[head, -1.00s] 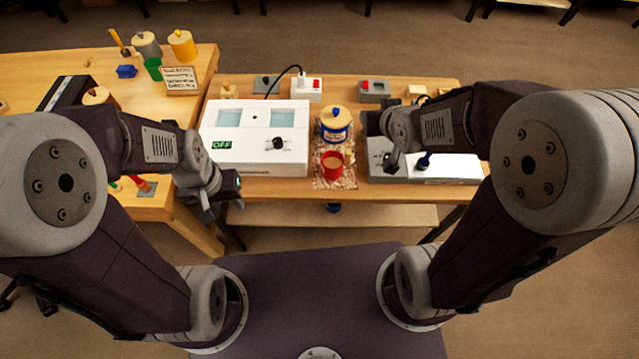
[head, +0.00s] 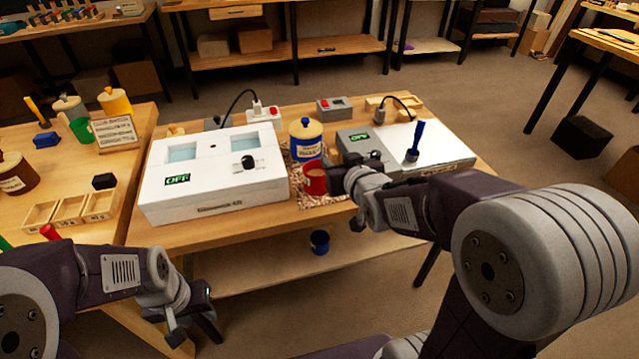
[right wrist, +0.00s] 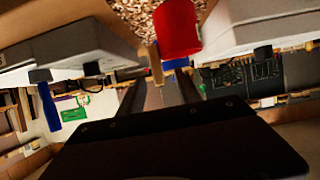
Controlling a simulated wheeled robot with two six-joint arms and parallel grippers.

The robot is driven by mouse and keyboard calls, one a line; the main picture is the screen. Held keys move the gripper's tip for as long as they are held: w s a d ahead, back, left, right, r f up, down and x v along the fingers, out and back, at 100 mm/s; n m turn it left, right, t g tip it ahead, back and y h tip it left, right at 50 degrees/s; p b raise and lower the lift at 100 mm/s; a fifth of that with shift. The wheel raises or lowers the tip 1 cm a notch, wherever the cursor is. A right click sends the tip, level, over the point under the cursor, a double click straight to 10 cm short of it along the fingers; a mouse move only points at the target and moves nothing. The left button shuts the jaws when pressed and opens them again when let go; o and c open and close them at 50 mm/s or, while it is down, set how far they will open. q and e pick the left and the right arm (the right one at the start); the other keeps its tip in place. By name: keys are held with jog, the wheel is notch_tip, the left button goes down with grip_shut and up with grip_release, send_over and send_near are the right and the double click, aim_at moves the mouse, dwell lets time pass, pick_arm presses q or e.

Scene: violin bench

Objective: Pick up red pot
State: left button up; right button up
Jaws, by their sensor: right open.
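The red pot (head: 314,182) stands upright on a mottled mat (head: 330,201) at the front of the bench, between two white units. In the right wrist view the red pot (right wrist: 178,28) is close beyond the fingers. A tan piece (right wrist: 153,62), perhaps its handle, shows between or just past the fingertips. My right gripper (head: 338,182) is open, right beside the pot on its right; I cannot tell whether it touches. It also shows in the right wrist view (right wrist: 158,88). My left gripper (head: 190,318) hangs low in front of the bench; its jaws are unclear.
A white unit (head: 215,185) is on the left, and a grey-white unit with a blue brush-like tool (head: 415,142) on the right. A blue pot (head: 319,241) sits on the lower shelf.

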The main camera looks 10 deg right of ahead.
aim_at(330, 153)
jog(key=shift+w+d+f, duration=0.1)
jog(key=shift+w+f, duration=0.2)
jog(key=shift+w, duration=0.2)
jog(key=shift+w+d+f, duration=0.1)
jog(key=shift+w+f, duration=0.15)
jog(key=shift+w, duration=0.2)
jog(key=b+x, duration=0.1)
jog(key=x, duration=0.4)
jog(key=shift+w+a+r, duration=0.1)
jog(key=shift+w+r, duration=0.05)
jog(key=shift+r, duration=0.15)
grip_shut()
